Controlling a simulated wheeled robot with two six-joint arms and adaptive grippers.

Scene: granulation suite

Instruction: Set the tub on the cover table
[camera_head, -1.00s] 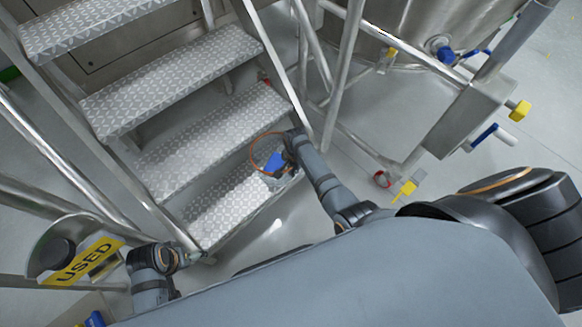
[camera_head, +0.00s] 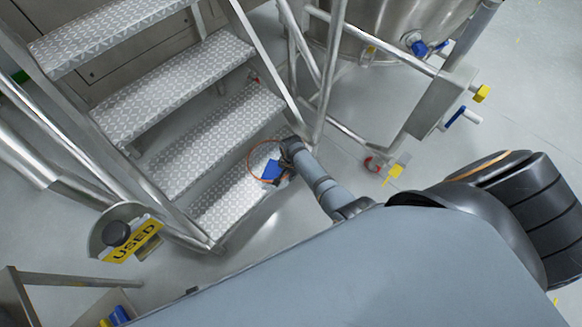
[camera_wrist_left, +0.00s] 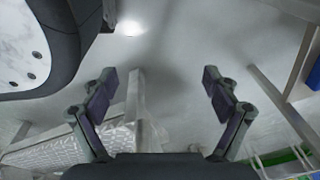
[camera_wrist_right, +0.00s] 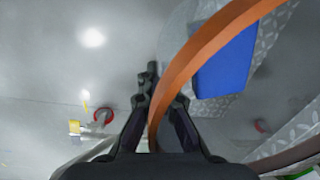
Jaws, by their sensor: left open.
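The tub (camera_head: 251,172) looks see-through, with a thin orange rim and a blue patch (camera_head: 271,172) on or in it. In the head view it hangs in front of the lower steps. My right gripper (camera_head: 283,160) is shut on its rim. In the right wrist view the orange rim (camera_wrist_right: 204,48) passes between the fingers (camera_wrist_right: 152,112), with the blue patch (camera_wrist_right: 226,62) to the right. My left gripper (camera_wrist_left: 160,85) is open and empty in its wrist view, above the floor. It is outside the head view. I cannot identify the cover table for certain.
Metal stairs (camera_head: 165,95) with rails stand ahead. A yellow USED sign (camera_head: 135,240) is at the left. A metal-edged stand (camera_head: 75,281) is at the lower left. Floor between is clear.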

